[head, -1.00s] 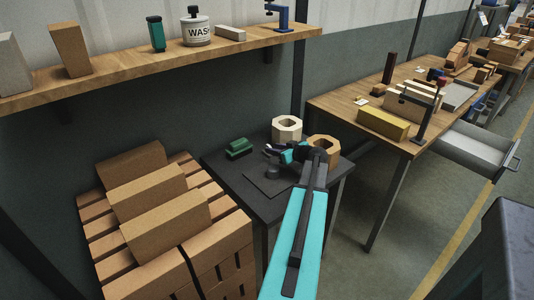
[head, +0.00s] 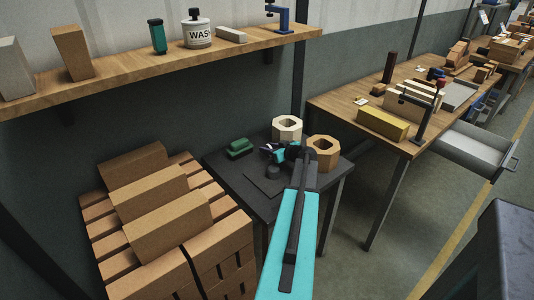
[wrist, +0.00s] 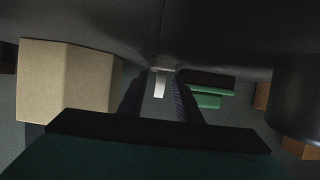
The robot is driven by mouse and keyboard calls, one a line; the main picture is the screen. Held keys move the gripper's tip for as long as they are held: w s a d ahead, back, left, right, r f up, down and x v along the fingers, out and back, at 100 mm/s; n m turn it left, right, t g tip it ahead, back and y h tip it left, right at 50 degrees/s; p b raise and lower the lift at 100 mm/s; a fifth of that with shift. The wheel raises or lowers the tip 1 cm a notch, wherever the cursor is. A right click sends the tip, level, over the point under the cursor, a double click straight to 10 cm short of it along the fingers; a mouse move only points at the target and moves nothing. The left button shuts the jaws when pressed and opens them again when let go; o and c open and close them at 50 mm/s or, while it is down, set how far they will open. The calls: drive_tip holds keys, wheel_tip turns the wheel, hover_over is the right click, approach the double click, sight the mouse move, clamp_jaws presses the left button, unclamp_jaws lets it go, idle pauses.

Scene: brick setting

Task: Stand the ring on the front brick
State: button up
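Three bricks lie on top of the brick stack; the front brick (head: 166,227) is nearest me and its top is bare. Two thick eight-sided rings are on the dark side table: a cream ring (head: 287,128) and an orange-brown ring (head: 323,152). I cannot tell which one the task means. My gripper (head: 266,151) is low over this table, left of both rings. In the wrist view its fingers (wrist: 160,100) stand apart; a small white thing (wrist: 159,86) shows in the gap, apparently untouched. A cream block-like shape (wrist: 68,80), probably the cream ring, is at left.
A green object (head: 240,147) sits at the table's back left. A grey knob (head: 273,172) stands by a dark plate (head: 267,185). A wooden shelf (head: 140,66) hangs above; a loaded workbench (head: 335,107) is at right with an open drawer (head: 470,147).

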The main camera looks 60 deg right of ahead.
sight(269, 146)
drive_tip(key=shift+c, duration=0.2)
clamp_jaws()
drive_tip(key=shift+r, duration=0.1)
drive_tip(key=shift+r+b, duration=0.85)
drive_tip(key=shift+r, duration=4.05)
drive_tip(key=shift+s, duration=0.1)
